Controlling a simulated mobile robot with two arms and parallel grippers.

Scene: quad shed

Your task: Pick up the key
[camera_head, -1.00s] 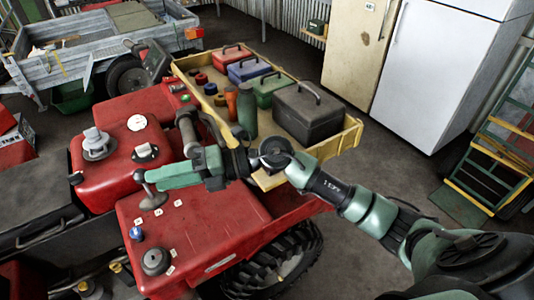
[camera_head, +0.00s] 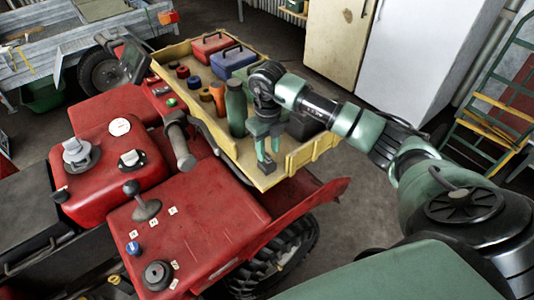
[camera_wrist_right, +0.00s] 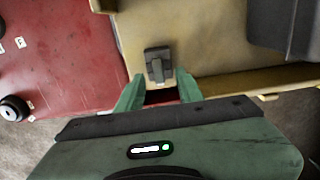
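A small dark grey piece, which appears to be the key (camera_wrist_right: 158,65), lies on the floor of the yellow tray, near its edge. In the head view it shows as a dark shape (camera_head: 265,167) at my right gripper's fingertips. My right gripper (camera_head: 268,157) points down over the near end of the tray. I cannot tell the exact height gap. My left gripper is not in view.
The yellow tray (camera_head: 296,160) also holds a green bottle (camera_head: 236,108), an orange bottle (camera_head: 217,97), toolboxes and a dark box (camera_wrist_right: 285,28) close to my right gripper. The red vehicle (camera_head: 190,215) with knobs and a lever (camera_head: 145,207) stands to the left.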

